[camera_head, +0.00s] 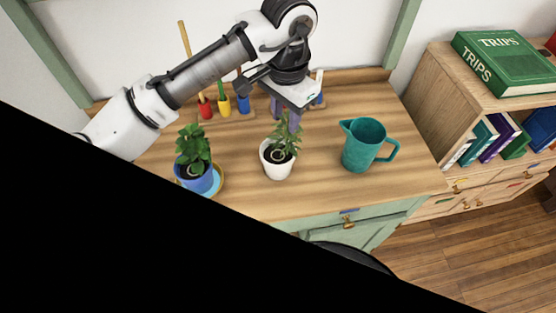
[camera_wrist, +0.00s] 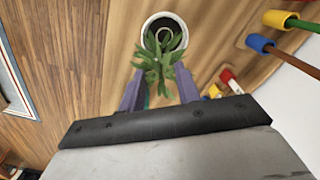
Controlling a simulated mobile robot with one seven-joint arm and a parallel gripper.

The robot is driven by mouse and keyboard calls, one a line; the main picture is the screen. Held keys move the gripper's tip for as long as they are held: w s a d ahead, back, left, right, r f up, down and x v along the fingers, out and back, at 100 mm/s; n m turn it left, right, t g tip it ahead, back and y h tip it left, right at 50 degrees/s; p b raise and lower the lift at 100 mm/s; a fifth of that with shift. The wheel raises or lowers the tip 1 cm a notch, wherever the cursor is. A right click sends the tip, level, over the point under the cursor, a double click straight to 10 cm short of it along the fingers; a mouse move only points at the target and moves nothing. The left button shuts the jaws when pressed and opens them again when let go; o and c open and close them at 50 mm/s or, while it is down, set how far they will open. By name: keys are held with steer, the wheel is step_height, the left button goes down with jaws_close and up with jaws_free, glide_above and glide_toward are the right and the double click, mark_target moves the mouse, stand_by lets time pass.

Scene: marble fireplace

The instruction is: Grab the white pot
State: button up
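The white pot (camera_head: 273,168) stands upright on the wooden tabletop, holding soil and a leafy green plant. In the wrist view the pot (camera_wrist: 149,24) is at the top centre, seen from above, with its leaves (camera_wrist: 160,65) reaching down between my fingers. My gripper (camera_head: 286,113) is above and just behind the pot, at the height of the plant's top. The wrist view shows my gripper (camera_wrist: 159,75) open, its two purple fingers apart on either side of the leaves. The fingers do not touch the pot.
A blue pot (camera_head: 200,184) with a plant stands left on a saucer. A teal pitcher (camera_head: 360,146) stands right. Small red, yellow and blue cups (camera_head: 224,106) with tools line the back. A bookshelf (camera_head: 446,92) is at the right. The table between white pot and pitcher is clear.

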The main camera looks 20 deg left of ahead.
steer(key=shift+w+d+f+p, duration=0.1)
steer(key=shift+w+f+p, duration=0.2)
steer(key=shift+f, duration=1)
steer(key=shift+w+d+f+p, duration=0.1)
steer(key=shift+f+p, duration=0.25)
steer(key=shift+f, duration=0.95)
jaws_close()
